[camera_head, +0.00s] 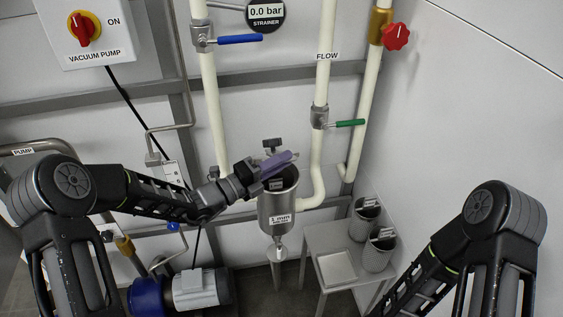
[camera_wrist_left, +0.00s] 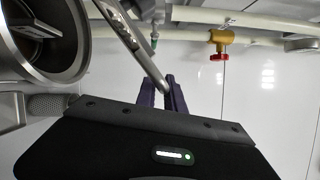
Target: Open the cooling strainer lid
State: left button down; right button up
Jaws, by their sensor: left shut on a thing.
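The cooling strainer (camera_head: 277,210) is a grey metal vessel labelled "1 mm" below the middle of the head view. My left gripper (camera_head: 278,163), with purple fingers, is over its top. In the left wrist view the fingers (camera_wrist_left: 163,95) are closed on the end of a slanting grey metal bar (camera_wrist_left: 140,48), which appears to belong to the lid. The strainer's round mouth (camera_wrist_left: 72,65) shows at the left there, with its dark inside visible. The lid itself is mostly hidden, so its exact tilt is unclear. My right gripper is out of view; only its arm shows.
A metal stand (camera_head: 312,236) at the right of the strainer holds two grey strainer baskets (camera_head: 377,254). Cream pipes with a blue-handled valve (camera_head: 238,39) and a green-handled valve (camera_head: 348,123) rise behind. A pump motor (camera_head: 203,288) sits below my left arm.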

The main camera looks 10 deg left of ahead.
pick_arm(q)
jog(key=shift+d+r, duration=0.15)
jog(key=c, duration=1.5)
grip_release()
